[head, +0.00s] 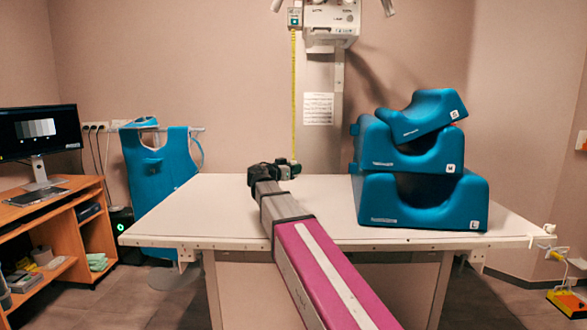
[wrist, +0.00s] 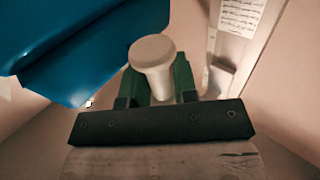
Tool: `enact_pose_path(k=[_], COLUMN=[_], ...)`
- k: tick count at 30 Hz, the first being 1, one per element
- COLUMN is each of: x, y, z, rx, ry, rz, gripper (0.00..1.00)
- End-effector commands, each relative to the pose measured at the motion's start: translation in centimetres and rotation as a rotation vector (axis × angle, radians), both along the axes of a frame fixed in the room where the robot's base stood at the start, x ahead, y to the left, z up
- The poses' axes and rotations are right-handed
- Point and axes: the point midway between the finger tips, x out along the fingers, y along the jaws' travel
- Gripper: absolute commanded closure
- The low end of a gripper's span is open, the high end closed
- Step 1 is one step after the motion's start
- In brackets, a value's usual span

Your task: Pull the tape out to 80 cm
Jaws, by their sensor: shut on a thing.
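A yellow tape (head: 293,95) runs straight down from a small grey-green housing (head: 295,17) on the unit high on the wall. Its lower end is at my gripper (head: 284,168), just above the far part of the table. In the wrist view, my gripper (wrist: 158,85) is shut on a pale rounded knob (wrist: 152,60), with green parts on both sides of it. The knob appears to be the tape's pull end. The tape itself cannot be made out in the wrist view, and its markings are too small to read.
A white table (head: 210,210) lies under my arm. Blue foam supports (head: 420,205) are stacked on its right, close to my gripper. A blue apron (head: 158,165) hangs at left, beside a wooden desk (head: 50,215). A printed sheet (head: 318,108) is on the wall column.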

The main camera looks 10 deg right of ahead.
Motion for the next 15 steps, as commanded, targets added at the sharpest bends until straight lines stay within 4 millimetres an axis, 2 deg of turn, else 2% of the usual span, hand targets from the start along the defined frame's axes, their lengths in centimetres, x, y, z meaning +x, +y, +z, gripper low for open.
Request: enact_pose_path(k=[2,3,4,15], x=[-0.07,-0.07,-0.07,-0.32], y=[-0.01,-0.01,-0.01,0.42], z=[-0.02,-0.01,-0.01,0.03], rx=[0.001,0.001,0.001,0.0], ry=[0.001,0.001,0.001,0.0], rz=[-0.001,-0.001,-0.001,0.0], gripper=[1.0,0.6,0.54,0.54])
